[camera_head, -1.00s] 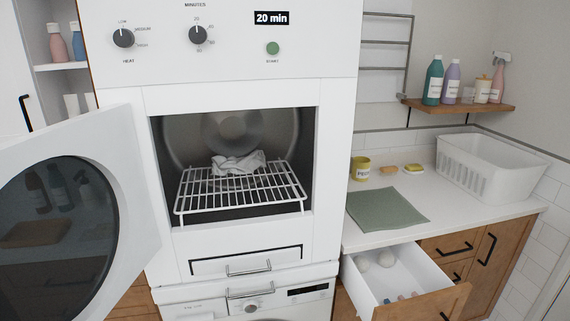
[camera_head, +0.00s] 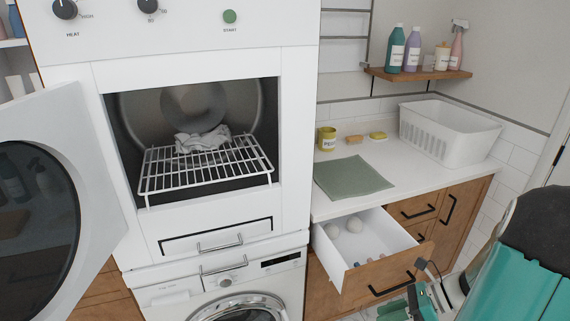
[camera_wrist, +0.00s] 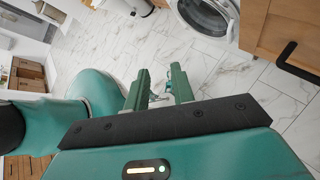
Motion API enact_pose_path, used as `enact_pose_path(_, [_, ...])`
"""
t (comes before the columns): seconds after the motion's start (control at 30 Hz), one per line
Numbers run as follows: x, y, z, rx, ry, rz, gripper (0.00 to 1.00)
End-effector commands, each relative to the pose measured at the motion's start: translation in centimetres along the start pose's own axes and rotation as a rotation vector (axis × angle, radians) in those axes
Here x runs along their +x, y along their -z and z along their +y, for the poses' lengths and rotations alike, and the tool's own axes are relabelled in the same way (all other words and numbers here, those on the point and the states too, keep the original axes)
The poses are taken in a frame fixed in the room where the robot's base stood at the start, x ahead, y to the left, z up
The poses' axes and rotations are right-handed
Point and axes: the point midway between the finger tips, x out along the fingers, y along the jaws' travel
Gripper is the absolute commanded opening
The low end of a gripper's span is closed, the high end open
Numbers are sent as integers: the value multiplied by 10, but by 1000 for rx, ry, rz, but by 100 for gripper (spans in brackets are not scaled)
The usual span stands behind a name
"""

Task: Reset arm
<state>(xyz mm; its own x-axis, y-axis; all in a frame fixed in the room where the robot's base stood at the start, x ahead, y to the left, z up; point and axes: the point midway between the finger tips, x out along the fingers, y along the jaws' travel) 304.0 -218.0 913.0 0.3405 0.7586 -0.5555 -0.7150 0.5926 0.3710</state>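My gripper shows at the lower right of the head view (camera_head: 424,300), in front of the drawer cabinet. In the wrist view, the two green fingers of my gripper (camera_wrist: 160,75) stand apart over the marble floor, with no object seen held between them. My teal arm fills the right edge of the head view. The dryer (camera_head: 200,235) has its door (camera_head: 95,150) swung open to the left. A crumpled white cloth (camera_head: 202,141) lies on the wire rack (camera_head: 205,170) inside.
An open drawer (camera_head: 400,236) juts out below the counter, near my gripper. A green mat (camera_head: 353,177), yellow cup (camera_head: 326,138) and white basket (camera_head: 448,130) stand on the counter. A washing machine (camera_head: 225,295) is under the dryer. Marble floor (camera_wrist: 225,80) lies below my gripper.

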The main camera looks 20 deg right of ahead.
Motion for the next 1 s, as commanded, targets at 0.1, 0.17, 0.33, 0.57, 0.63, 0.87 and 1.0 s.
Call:
enact_pose_path(0.1, [14,-33,21,-250,-37,171,25])
enact_pose_path(0.17, [20,-46,31,-377,-59,250,25])
enact_pose_path(0.33, [34,-82,63,-750,-121,456,25])
enact_pose_path(0.57, [47,-123,108,-1273,-209,697,25])
enact_pose_path(0.63, [49,-134,122,-1436,-234,763,25])
enact_pose_path(0.87, [54,-169,170,-1973,-298,958,25])
enact_pose_path(1.0, [53,-185,196,-2261,-315,1052,25])
